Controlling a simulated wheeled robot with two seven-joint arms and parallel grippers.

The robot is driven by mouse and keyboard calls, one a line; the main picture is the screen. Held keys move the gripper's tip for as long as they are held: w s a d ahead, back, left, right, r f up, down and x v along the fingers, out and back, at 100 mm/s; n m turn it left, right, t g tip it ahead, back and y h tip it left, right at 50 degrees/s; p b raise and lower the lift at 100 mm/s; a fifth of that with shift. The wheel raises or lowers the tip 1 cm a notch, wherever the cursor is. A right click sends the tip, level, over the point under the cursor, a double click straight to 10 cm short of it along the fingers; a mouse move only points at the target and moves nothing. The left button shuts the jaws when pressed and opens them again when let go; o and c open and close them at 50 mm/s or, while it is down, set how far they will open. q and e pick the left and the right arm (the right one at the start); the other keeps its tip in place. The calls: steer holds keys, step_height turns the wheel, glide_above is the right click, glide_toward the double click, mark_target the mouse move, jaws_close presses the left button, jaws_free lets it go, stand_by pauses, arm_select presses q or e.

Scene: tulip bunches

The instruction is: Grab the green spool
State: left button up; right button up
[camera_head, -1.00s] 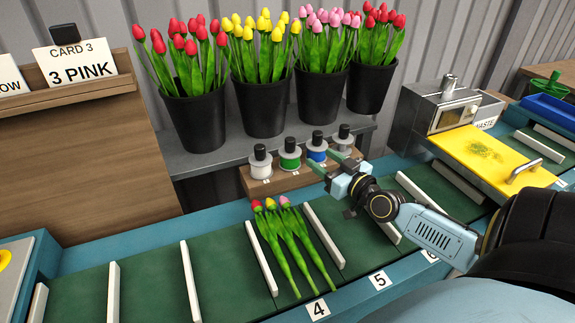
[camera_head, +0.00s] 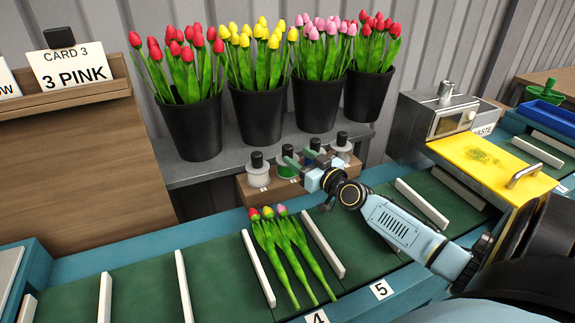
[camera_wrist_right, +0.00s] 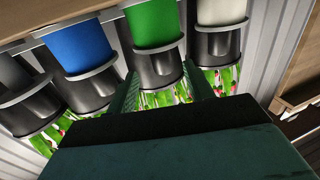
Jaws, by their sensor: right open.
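My right gripper (camera_head: 304,163) is open and at the spools. In the wrist view its two green fingers (camera_wrist_right: 163,88) lie on either side of the green spool's knob; I cannot tell if they touch it. My left gripper is not in view.
A white spool (camera_head: 258,173) stands left of the green one, a blue spool (camera_head: 314,152) and a grey spool (camera_head: 341,148) to its right. Black pots of tulips (camera_head: 258,112) stand behind. Three tulips (camera_head: 285,250) lie between white dividers on the green belt.

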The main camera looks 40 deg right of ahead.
mark_target(291, 152)
steer(key=shift+w+r, duration=0.15)
steer(key=shift+w, duration=0.4)
steer(key=shift+w+a, duration=0.1)
steer(key=shift+w, duration=2.05)
steer(key=shift+c, duration=0.4)
steer(key=shift+r, duration=0.1)
jaws_close()
